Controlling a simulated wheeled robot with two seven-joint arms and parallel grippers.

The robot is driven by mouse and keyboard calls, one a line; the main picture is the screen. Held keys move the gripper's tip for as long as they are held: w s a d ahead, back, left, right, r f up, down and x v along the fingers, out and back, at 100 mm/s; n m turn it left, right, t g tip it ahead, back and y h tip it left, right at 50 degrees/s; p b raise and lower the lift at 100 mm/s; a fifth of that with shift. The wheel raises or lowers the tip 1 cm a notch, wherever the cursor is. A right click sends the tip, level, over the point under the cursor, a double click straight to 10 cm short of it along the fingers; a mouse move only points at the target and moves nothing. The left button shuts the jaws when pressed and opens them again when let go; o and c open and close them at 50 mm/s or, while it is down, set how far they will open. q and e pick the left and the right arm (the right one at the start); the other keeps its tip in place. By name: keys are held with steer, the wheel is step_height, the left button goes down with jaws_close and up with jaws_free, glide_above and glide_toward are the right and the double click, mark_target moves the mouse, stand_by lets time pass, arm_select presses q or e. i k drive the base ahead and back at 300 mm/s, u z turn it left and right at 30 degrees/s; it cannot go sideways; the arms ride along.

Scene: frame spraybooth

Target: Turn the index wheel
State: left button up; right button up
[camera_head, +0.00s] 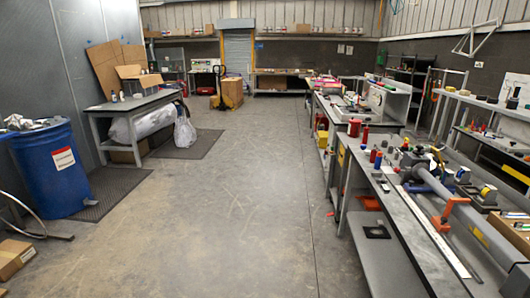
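I cannot clearly make out an index wheel. On the right bench (405,237) lies a long grey tube fixture (465,212) with an orange lever (450,211) near its front part. Small round parts, including a yellow-and-dark one (488,193), sit beside it, too small to identify. Neither of my grippers is in view.
The concrete floor (230,220) is clear down the middle. A blue barrel (50,168) stands at left, with a grey table (140,105) behind it. A cardboard box (14,257) lies at the lower left. A yellow pallet truck (230,93) stands at the back.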

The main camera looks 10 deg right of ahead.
mark_target(418, 152)
steer(key=u, duration=0.4)
steer(key=i, duration=4.3)
steer(key=z, duration=1.7)
steer(key=i, duration=1.05)
steer(key=z, duration=1.05)
